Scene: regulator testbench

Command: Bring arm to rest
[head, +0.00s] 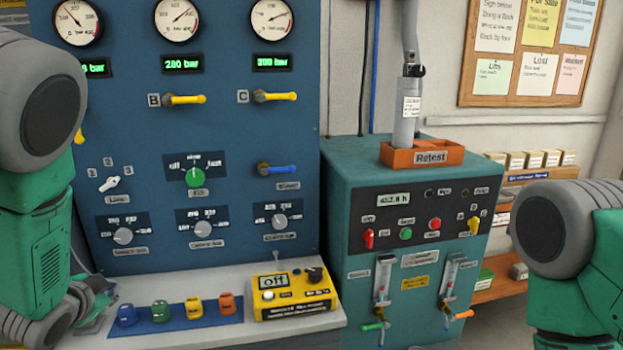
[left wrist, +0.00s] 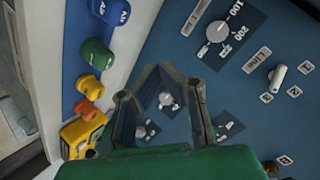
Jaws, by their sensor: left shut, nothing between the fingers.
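My left arm comes in at the left edge of the head view. Its gripper (head: 95,302) is partly hidden by the arm, low beside the bench ledge at the left of the blue panel. In the left wrist view the left gripper (left wrist: 163,72) is shut and empty, its fingertips together in front of the panel's lower knobs. It holds none of the coloured caps. My right arm shows at the right edge of the head view, in front of the shelves; its gripper is outside the picture.
The blue gauge panel (head: 240,120) has knobs and yellow valve handles. On the ledge are a blue mat (head: 175,322) with several coloured caps and a yellow meter (head: 292,292) reading Off. A green cabinet (head: 345,190) carries an orange Retest tray (head: 420,154) holding a grey cylinder (head: 405,125).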

